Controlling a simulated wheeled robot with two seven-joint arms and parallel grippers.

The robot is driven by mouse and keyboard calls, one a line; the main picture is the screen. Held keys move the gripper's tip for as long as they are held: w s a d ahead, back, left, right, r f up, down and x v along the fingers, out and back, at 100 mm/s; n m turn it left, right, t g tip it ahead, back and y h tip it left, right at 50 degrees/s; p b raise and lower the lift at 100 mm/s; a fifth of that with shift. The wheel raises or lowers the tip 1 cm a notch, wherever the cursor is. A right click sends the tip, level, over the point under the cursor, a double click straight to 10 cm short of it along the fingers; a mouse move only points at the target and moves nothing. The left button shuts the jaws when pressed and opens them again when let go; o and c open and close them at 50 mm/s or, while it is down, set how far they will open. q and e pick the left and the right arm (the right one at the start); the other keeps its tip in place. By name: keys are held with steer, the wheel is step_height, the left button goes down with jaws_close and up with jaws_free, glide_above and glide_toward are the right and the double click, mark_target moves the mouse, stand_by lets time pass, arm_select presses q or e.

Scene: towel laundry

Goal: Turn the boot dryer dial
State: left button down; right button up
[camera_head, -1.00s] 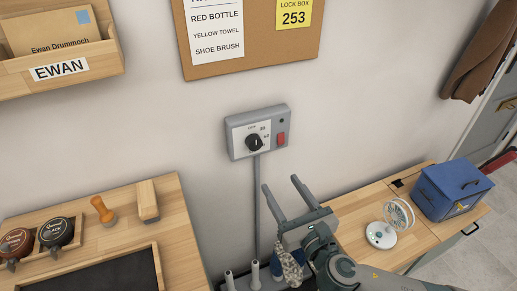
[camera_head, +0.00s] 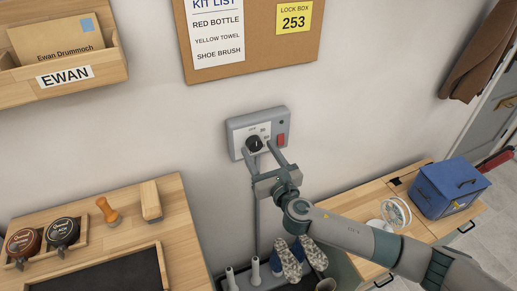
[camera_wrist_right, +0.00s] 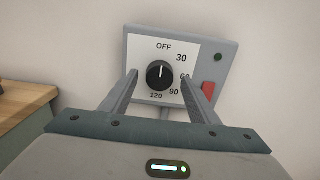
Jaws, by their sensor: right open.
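The boot dryer's grey control box (camera_head: 234,127) is on the wall, with a black dial (camera_head: 254,144) and a red switch (camera_head: 281,140). In the right wrist view the dial (camera_wrist_right: 160,75) is ringed by the marks OFF, 30, 60, 90 and 120, and its white pointer line points up towards OFF. My right gripper (camera_head: 262,155) is open just below and in front of the dial. In the right wrist view its fingers (camera_wrist_right: 158,88) stand either side of the dial, with gaps between. My left gripper is not in view.
Shoes (camera_head: 289,262) sit on the boot dryer (camera_head: 264,278) below, beside bare upright posts (camera_head: 231,279). A blue box (camera_head: 450,188) and a small white fan (camera_head: 395,213) are on the right bench (camera_head: 428,234). A wooden bench (camera_head: 181,215) with tins stands left.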

steer(key=shift+w+a, duration=0.2)
steer(key=shift+w, duration=0.2)
steer(key=c, duration=1)
steer(key=shift+c, duration=0.2)
